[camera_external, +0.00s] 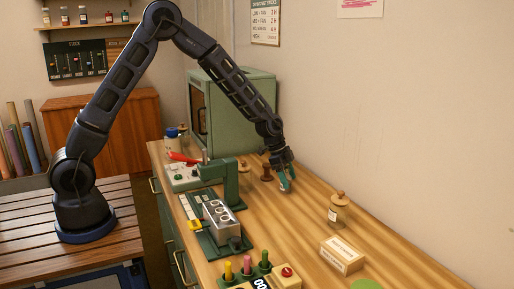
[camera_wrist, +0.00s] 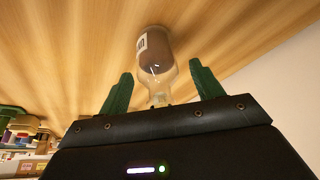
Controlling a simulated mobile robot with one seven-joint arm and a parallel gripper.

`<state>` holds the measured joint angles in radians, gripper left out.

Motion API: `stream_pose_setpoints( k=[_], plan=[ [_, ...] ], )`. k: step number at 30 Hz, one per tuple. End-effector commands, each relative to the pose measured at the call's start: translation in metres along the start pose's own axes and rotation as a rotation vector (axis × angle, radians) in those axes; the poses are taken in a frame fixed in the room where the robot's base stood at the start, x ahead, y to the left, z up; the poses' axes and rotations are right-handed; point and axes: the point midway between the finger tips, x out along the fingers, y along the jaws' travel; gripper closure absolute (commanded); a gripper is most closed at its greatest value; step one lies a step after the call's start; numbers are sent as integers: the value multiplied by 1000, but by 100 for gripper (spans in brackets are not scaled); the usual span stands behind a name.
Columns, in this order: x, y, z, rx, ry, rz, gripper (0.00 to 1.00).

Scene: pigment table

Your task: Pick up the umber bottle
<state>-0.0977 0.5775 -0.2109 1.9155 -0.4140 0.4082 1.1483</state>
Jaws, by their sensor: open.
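A clear glass bottle (camera_wrist: 155,60) with dark brown contents and a white label shows in the wrist view, its narrower end toward my gripper (camera_wrist: 160,78). The two green fingers are open, one on each side of the bottle's narrow end, with visible space between. The label text is not readable. In the external view my gripper (camera_external: 287,182) is low over the wooden table. A dark brown object (camera_external: 267,173) stands just left of it, and a stoppered, labelled jar (camera_external: 338,209) stands to the right; I cannot tell which is the bottle in the wrist view.
A green press-like stand (camera_external: 232,183) and a metal block with round holes (camera_external: 220,220) are left of my gripper. A cream box (camera_external: 341,256) and colored-handled tools (camera_external: 246,266) lie toward the front. A green cabinet (camera_external: 235,110) stands behind. The table around the jar is clear.

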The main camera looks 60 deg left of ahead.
Motion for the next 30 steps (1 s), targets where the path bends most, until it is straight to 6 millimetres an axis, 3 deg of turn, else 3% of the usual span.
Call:
stream_pose_setpoints(
  k=[5, 12, 13, 23, 30],
  plan=[
    [0, 0, 0, 0, 0, 0, 36],
    [0, 0, 0, 0, 0, 0, 83],
    [0, 0, 0, 0, 0, 0, 85],
    [-6, 0, -2, 1, 1, -1, 85],
    [-42, -1, -18, 2, 3, -4, 85]
  ],
)
